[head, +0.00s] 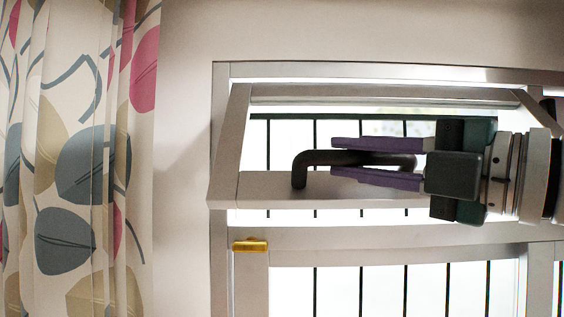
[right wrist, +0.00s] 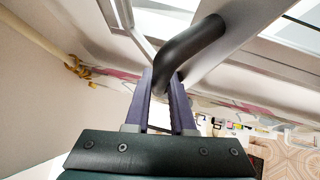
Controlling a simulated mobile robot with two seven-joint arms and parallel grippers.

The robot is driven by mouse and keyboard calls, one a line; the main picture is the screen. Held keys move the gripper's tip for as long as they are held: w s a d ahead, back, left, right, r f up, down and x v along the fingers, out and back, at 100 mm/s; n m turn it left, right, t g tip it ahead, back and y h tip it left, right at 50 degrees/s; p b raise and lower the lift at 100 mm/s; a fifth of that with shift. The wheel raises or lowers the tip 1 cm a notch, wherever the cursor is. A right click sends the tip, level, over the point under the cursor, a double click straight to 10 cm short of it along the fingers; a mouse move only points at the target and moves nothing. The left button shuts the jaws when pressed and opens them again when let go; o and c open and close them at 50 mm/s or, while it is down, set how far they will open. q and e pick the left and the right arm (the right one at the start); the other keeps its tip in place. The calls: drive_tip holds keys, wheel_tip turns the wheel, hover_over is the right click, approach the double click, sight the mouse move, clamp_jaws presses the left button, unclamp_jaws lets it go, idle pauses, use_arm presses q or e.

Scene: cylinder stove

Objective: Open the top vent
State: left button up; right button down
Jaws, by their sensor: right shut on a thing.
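The top vent (head: 255,190) is a pale framed window panel in the upper part of the window. It stands tilted, with its lower edge swung out toward me from the surrounding frame. A dark grey bar handle (head: 299,170) sits on its lower rail, and it shows large in the right wrist view (right wrist: 190,45). My right gripper (head: 335,157) comes in from the right, with its purple fingers above and below the handle bar, shut on it. In the right wrist view the fingers (right wrist: 163,82) hold the bar between them. My left gripper is not in view.
The fixed window frame (head: 222,110) surrounds the vent. A lower window sash (head: 255,285) with a small brass fitting (head: 250,245) is below. A patterned curtain (head: 80,160) hangs at the left. Dark vertical bars show behind the glass.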

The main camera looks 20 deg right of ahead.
drive_tip(key=shift+r, duration=0.35)
drive_tip(key=c, duration=1.1)
unclamp_jaws()
drive_tip(key=o, duration=0.3)
drive_tip(key=shift+w, duration=0.1)
drive_tip(key=shift+o, duration=0.2)
drive_tip(key=shift+f, duration=0.1)
drive_tip(key=shift+f, duration=0.1)
